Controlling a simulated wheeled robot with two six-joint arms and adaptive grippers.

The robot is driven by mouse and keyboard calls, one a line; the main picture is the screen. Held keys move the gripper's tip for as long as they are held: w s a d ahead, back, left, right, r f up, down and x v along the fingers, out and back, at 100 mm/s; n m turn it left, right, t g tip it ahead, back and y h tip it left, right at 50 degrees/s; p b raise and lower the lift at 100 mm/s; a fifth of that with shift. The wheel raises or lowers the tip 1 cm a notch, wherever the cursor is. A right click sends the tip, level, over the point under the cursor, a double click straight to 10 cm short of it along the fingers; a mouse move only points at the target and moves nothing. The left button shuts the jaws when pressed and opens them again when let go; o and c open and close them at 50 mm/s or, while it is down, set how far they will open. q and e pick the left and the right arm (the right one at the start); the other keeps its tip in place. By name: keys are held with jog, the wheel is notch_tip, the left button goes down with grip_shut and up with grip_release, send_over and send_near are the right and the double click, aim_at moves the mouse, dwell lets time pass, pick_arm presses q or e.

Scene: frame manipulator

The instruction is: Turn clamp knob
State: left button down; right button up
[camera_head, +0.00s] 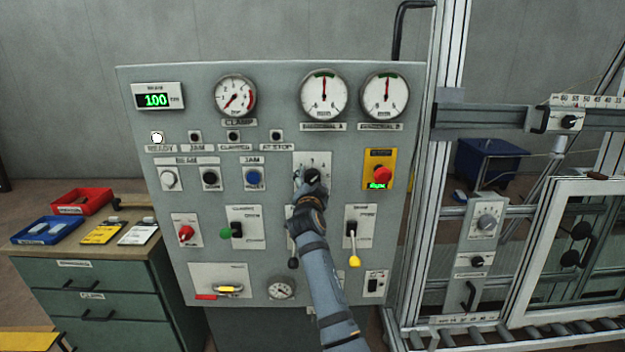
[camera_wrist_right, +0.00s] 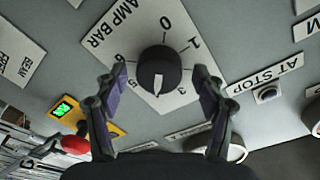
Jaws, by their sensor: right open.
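The clamp knob (camera_wrist_right: 158,74) is a round black dial with a white pointer mark, on a white plate (camera_wrist_right: 112,28) lettered "AMP BAR" with a numbered scale. In the wrist view its mark points down the picture, between the 3 and the 5. My right gripper (camera_wrist_right: 160,80) is open, one finger on each side of the knob, with gaps visible. In the head view my right gripper (camera_head: 313,182) is in front of the knob plate (camera_head: 314,160) and covers much of the knob. My left gripper is in neither view.
The grey panel carries a clamp gauge (camera_head: 235,96), two more gauges above the knob, a red emergency button (camera_head: 383,174) on yellow at right, a blue button (camera_head: 254,178) at left and a yellow-tipped lever (camera_head: 354,260) below. A metal frame (camera_head: 437,170) stands at right.

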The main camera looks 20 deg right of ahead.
jog(key=shift+c, duration=1)
jog(key=c, duration=1)
jog(key=shift+o, duration=0.2)
